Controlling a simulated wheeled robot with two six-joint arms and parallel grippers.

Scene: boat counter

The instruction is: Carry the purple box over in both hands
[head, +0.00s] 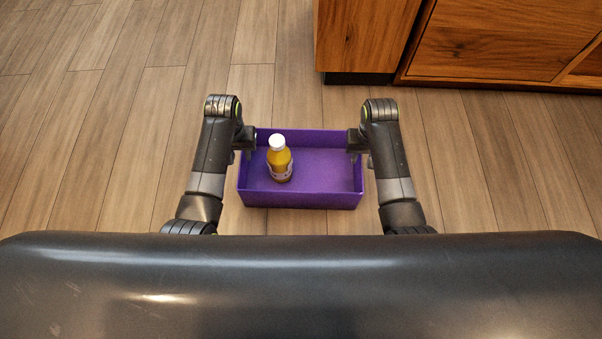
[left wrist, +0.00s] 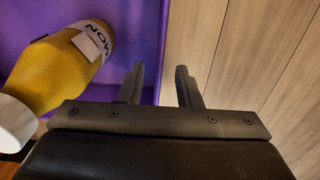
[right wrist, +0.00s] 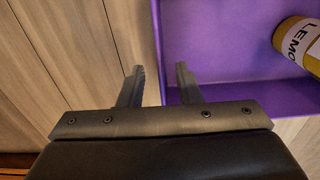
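The purple box (head: 325,170) is an open-topped tray below and in front of me, between my two arms. A yellow bottle with a white cap (head: 279,160) stands inside its left half. My left gripper (head: 247,148) is at the box's left wall. In the left wrist view its fingers (left wrist: 160,80) are apart, with the wall's edge between them and gaps showing. My right gripper (head: 355,150) is at the right wall. In the right wrist view its fingers (right wrist: 159,80) are likewise apart on either side of the wall. The box's underside is hidden.
A wooden cabinet with drawers (head: 490,45) stands at the upper right, beyond the box. The plank floor (head: 110,110) is clear to the left and right of my arms. My own dark body fills the bottom of the head view.

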